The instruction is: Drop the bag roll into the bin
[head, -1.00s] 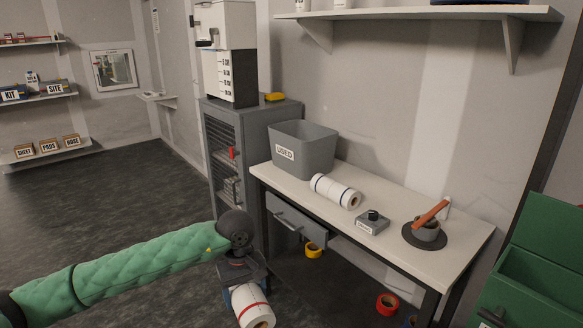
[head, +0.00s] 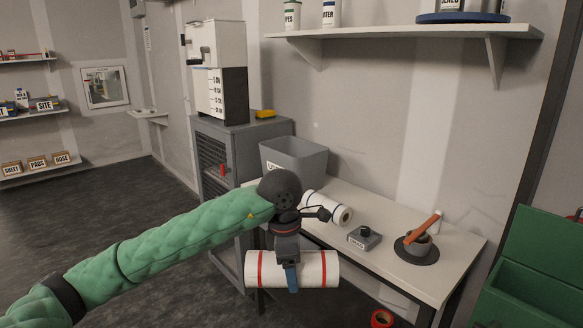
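A white roll with red bands (head: 262,270) hangs level in my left gripper (head: 291,278). The gripper is shut around its middle, with one blue-tipped finger showing on the near side. The roll is in front of the bench's front edge, clear of the floor. The grey open-topped bin (head: 305,163) stands at the left end of the bench, behind my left wrist, which hides part of its label. A second white roll, with blue bands (head: 342,215), lies on the bench, partly behind my wrist. My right gripper is not in view.
The white bench (head: 455,268) also holds a small grey box with a black knob (head: 364,237) and a grey pot with an orange handle (head: 420,242). A shelf (head: 400,37) hangs above. A grey cabinet (head: 240,140) stands left of the bin. A green container (head: 535,275) is at the right.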

